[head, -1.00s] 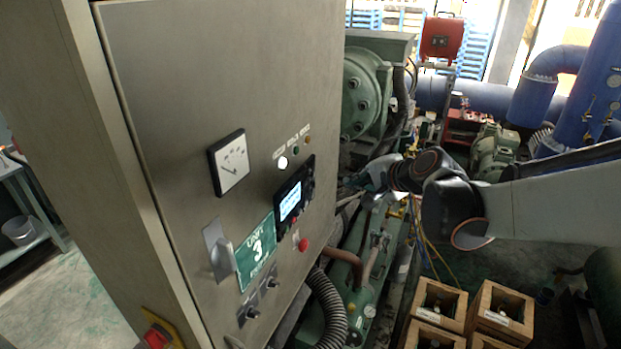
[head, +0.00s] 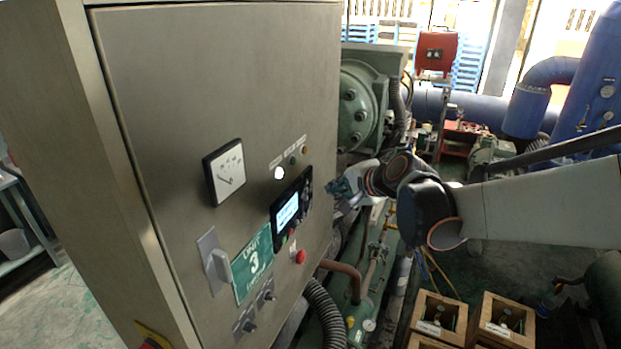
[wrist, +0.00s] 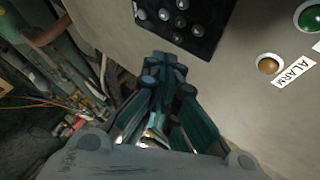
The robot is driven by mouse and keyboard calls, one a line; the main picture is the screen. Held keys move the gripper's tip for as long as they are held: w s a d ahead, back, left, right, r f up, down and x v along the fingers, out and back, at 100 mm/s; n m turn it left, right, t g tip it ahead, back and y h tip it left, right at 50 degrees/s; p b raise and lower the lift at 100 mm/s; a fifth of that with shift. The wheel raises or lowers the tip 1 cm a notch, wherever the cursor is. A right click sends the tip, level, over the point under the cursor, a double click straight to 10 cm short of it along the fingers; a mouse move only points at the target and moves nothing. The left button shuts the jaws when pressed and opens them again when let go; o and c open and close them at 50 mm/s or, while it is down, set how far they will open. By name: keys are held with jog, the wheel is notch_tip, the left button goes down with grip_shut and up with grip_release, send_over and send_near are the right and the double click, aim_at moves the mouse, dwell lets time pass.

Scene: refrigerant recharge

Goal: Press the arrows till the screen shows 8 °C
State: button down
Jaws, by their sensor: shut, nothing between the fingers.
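The black control panel (head: 277,236) is on the door of the metal cabinet (head: 150,100). Its lit screen (head: 288,212) is too small for me to read the value. The panel's dark keypad (wrist: 207,33) with several round grey buttons (wrist: 164,14) shows at the top of the wrist view; I cannot make out the arrows on them. My gripper (wrist: 165,62) is shut and empty, its fingertips just below the keypad in the picture. In the head view my gripper (head: 335,188) is at the right of the panel, apart from it.
An amber lamp (wrist: 268,65) by an ALARM label and a green lamp (wrist: 309,17) are right of the keypad. A red button (head: 300,257), rotary switches and a gauge (head: 224,172) are on the door. Pipes and compressor (head: 362,105) stand behind.

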jog(key=shift+w+a, duration=0.3)
jog(key=shift+a, duration=0.5)
jog(key=shift+w+a, duration=0.3)
jog(key=shift+a, duration=0.5)
jog(key=shift+b, duration=0.3)
jog(key=shift+w+a, duration=0.1)
jog(key=shift+a, duration=0.25)
jog(key=shift+w+a, duration=0.1)
jog(key=shift+a, duration=0.25)
dwell(0.6)
jog(key=shift+d, duration=0.2)
jog(key=shift+s+d, duration=0.25)
jog(key=shift+d, duration=0.3)
jog(key=d, duration=0.1)
jog(key=s+d, duration=0.1)
jog(key=d, duration=0.2)
jog(key=shift+s+d+b, duration=0.35)
dwell(0.3)
